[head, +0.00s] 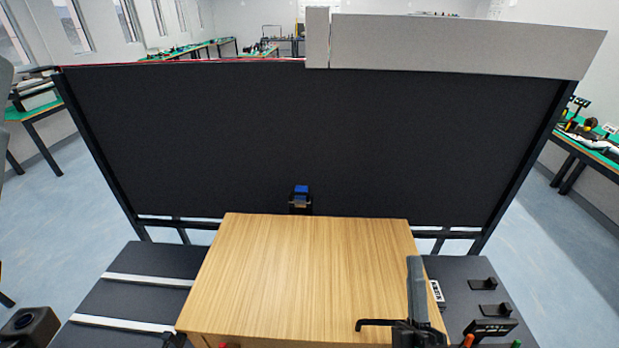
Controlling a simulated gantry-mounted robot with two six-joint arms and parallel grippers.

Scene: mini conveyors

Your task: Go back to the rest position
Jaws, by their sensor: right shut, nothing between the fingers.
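My right gripper (416,270) shows at the lower right, pointing forward over the right edge of the wooden table top. It is shut, with nothing visible in it. I do not make out my left gripper; only a grey shape cuts in at the far left edge.
A wooden table top (300,270) lies bare in front of me. A dark conveyor (150,263) with light strips is at its left; a dark surface (465,272) with small black fixtures is at its right. A tall black panel (310,130) stands behind, with a small blue-topped device (301,190) before it.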

